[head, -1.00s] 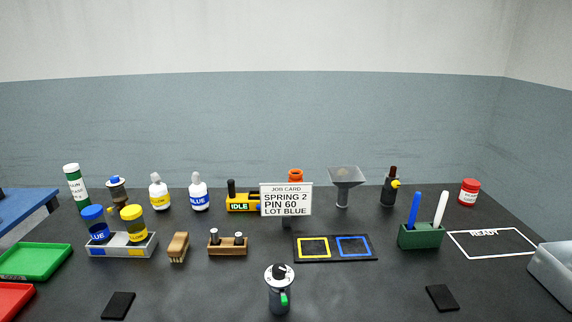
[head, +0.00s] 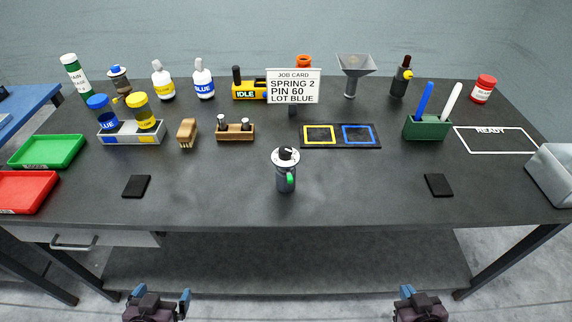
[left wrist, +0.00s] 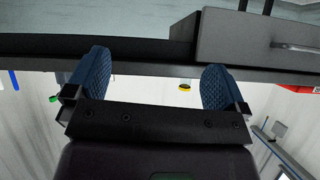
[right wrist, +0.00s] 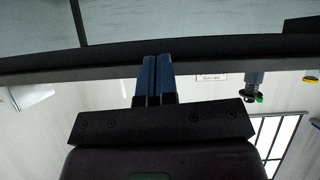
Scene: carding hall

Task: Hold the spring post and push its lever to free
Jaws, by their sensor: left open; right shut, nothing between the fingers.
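The spring post (head: 286,175) is a dark grey upright cylinder with a white-ringed dial on top, standing near the front middle of the table. Its green lever (head: 291,178) is on the front right side, and its exact setting is too small to read. The post also shows, inverted, in the right wrist view (right wrist: 252,80). My left gripper (head: 157,297) is open and empty in front of the table's left part; its spread fingers show in the left wrist view (left wrist: 156,85). My right gripper (head: 407,290) is shut and empty in front of the right part. Both are well apart from the post.
The table's front edge (head: 330,225) lies between my grippers and the post. Black pads (head: 136,186) and (head: 438,185) lie left and right of the post, with clear table between.

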